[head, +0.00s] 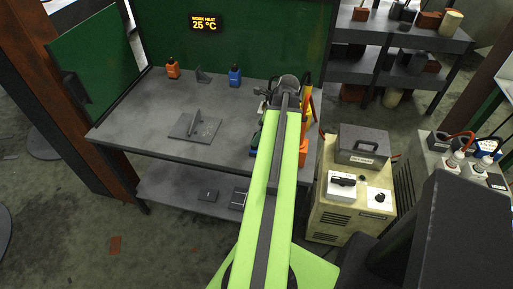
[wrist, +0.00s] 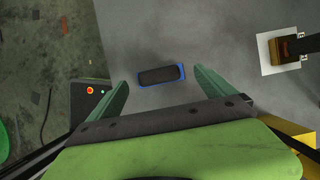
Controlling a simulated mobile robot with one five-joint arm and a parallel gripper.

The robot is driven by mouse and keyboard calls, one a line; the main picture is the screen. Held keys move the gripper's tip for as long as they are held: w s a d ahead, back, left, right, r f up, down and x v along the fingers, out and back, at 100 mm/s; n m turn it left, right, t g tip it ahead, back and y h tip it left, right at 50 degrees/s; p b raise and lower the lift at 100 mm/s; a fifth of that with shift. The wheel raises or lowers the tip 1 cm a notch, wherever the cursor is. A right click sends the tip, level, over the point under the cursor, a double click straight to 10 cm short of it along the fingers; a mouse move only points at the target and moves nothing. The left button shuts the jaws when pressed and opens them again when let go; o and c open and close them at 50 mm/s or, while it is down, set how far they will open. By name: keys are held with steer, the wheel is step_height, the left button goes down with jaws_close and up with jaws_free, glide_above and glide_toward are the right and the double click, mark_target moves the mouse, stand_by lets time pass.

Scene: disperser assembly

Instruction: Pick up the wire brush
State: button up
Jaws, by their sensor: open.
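In the wrist view a small oblong block with a dark top and a blue edge (wrist: 161,75) lies on the grey tabletop. It looks like the wire brush, but no bristles can be made out. My gripper (wrist: 162,91) is open and empty, its two green fingers to the left and right of the block, apart from it. The height of the fingers above the table cannot be told. In the head view my gripper is over the right end of the workbench (head: 160,105), largely hidden by my green arm, and the block cannot be made out surely.
A brown block with a dark upper part (wrist: 288,47) stands on a white square at right in the wrist view. A dark box with a red button (wrist: 90,92) is at left. An orange bottle (head: 173,68), a blue bottle (head: 235,76) and a grey plate (head: 185,128) stand on the bench.

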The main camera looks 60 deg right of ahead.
steer(key=b+x, duration=0.5)
steer(key=shift+s+a+f, duration=0.1)
steer(key=shift+s+f, duration=0.1)
steer(key=shift+f, duration=0.05)
steer(key=shift+r, duration=0.2)
steer(key=shift+c, duration=0.4)
steer(key=c, duration=1.6)
step_height(320, 180, up, 10)
steer(key=p, duration=1)
